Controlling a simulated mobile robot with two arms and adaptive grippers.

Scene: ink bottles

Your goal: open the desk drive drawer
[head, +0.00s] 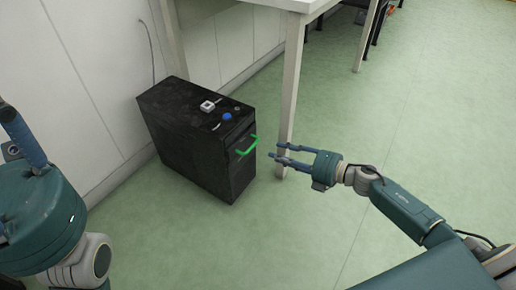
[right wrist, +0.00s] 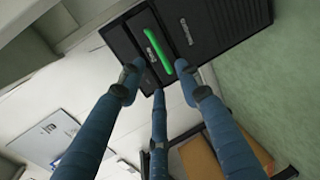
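The black desk drive (head: 185,150) stands upright on the floor against the wall. A green handle (head: 246,146) sits on the drawer front (head: 243,138) near its top. The drawer front looks flush with the cabinet. My right gripper (head: 276,154) is just to the right of the handle, its fingers pointing at it, apart from it in the head view. In the right wrist view the fingers are spread and empty, with the green handle (right wrist: 160,42) beyond their tips. My left gripper (head: 22,135) is partly in view at the left edge; its fingertips are cut off or hidden.
A white table (head: 290,4) stands behind, its leg (head: 291,90) close behind my right gripper. A white item (head: 207,106) and a blue knob-like item (head: 227,116) are on the drive's top. The green floor (head: 410,130) to the right is clear.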

